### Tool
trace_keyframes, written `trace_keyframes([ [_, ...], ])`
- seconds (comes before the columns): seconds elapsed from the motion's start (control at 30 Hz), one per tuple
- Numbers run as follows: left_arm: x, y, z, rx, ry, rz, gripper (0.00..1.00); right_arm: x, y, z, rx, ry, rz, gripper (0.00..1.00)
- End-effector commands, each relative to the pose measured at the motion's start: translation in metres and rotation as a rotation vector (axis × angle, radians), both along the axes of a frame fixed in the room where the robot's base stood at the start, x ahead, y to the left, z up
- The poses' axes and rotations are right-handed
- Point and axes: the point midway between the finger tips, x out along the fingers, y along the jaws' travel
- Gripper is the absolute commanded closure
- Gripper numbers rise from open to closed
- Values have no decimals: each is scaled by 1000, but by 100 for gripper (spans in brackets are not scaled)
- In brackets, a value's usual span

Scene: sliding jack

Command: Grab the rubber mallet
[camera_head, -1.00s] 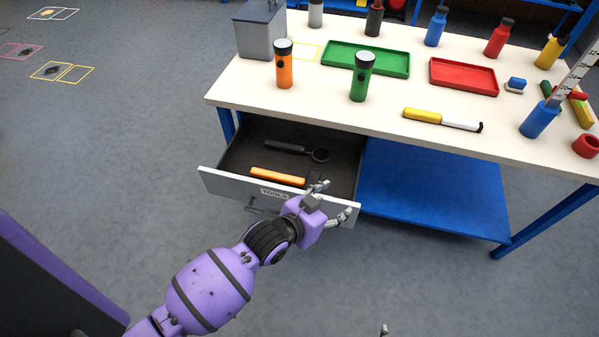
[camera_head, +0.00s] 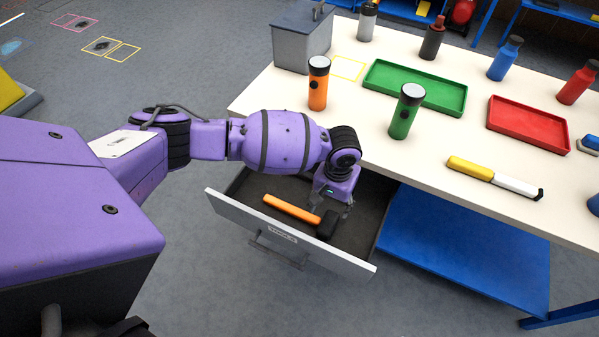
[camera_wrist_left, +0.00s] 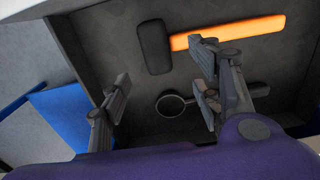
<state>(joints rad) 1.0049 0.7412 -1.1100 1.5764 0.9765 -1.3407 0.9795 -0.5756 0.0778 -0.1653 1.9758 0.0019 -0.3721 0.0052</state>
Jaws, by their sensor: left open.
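The rubber mallet (camera_head: 290,208) has an orange handle and a black head. It lies in the open drawer (camera_head: 262,226), head to the right, and also shows in the left wrist view (camera_wrist_left: 240,32). My left gripper (camera_head: 336,208) is over the drawer near the mallet's head, pointing down. In the left wrist view its fingers (camera_wrist_left: 160,88) are spread apart with nothing between them. A black magnifying glass (camera_wrist_left: 171,104) lies on the drawer floor near the mallet; my arm hides it in the head view. My right gripper is not seen.
The worktop (camera_head: 350,137) above the drawer holds an orange flashlight (camera_head: 318,84), a green flashlight (camera_head: 406,112), a grey box (camera_head: 300,45), a green tray (camera_head: 462,101) and a red tray (camera_head: 530,127). A blue shelf (camera_head: 465,250) lies right of the drawer.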

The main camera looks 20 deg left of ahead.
Motion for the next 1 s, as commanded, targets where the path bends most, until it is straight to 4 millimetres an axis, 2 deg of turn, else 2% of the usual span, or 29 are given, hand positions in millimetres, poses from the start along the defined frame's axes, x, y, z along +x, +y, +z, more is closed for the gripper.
trace_keyframes([
  [0.23,-1,-2,-27,-1,-1,5,42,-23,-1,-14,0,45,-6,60],
  [0.53,-5,-4,-69,-2,-3,5,42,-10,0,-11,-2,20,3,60],
  [0.67,-4,-5,-75,-4,-5,4,42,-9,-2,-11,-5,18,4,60],
  [1.0,-4,-5,-75,-4,-6,3,42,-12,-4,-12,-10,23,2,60],
])
